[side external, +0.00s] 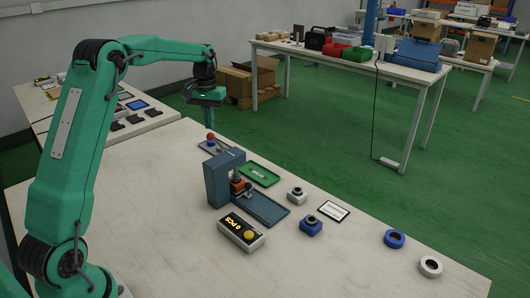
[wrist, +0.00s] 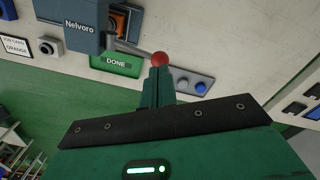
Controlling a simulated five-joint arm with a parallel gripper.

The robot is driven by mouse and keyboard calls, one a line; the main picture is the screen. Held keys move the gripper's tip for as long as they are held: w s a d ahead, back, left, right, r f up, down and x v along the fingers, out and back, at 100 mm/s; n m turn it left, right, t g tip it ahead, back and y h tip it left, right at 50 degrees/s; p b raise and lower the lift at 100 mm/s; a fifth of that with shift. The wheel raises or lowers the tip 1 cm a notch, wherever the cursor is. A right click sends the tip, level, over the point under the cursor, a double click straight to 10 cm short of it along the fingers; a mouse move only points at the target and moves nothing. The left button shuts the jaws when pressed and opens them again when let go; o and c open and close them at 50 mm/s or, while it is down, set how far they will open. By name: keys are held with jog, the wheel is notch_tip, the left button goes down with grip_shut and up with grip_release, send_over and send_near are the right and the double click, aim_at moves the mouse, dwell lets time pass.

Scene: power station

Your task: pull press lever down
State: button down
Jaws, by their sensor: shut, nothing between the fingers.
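The press (side external: 217,178) is a blue-grey upright block on the table, and its "Nelvoro" label (wrist: 79,27) shows in the wrist view. Its lever is a grey rod (wrist: 130,47) ending in a red ball knob (side external: 210,137), which sticks out at the far side of the press. The red knob (wrist: 160,59) also shows in the wrist view, right at my fingertips. My gripper (side external: 209,127) is shut and empty, pointing down just above the knob. I cannot tell whether the fingertips touch the knob. An orange part (side external: 237,185) sits in the press.
A green "DONE" tray (side external: 260,174) lies behind the press. A counter box (side external: 241,231) with a yellow button stands in front. A strip with buttons (wrist: 183,79) lies near the knob.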

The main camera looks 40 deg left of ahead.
aim_at(210, 136)
jog(key=shift+f, duration=0.2)
jog(key=shift+f, duration=2.6)
dwell(1.7)
jog(key=shift+r, duration=3.8)
jog(key=shift+d+r, duration=0.1)
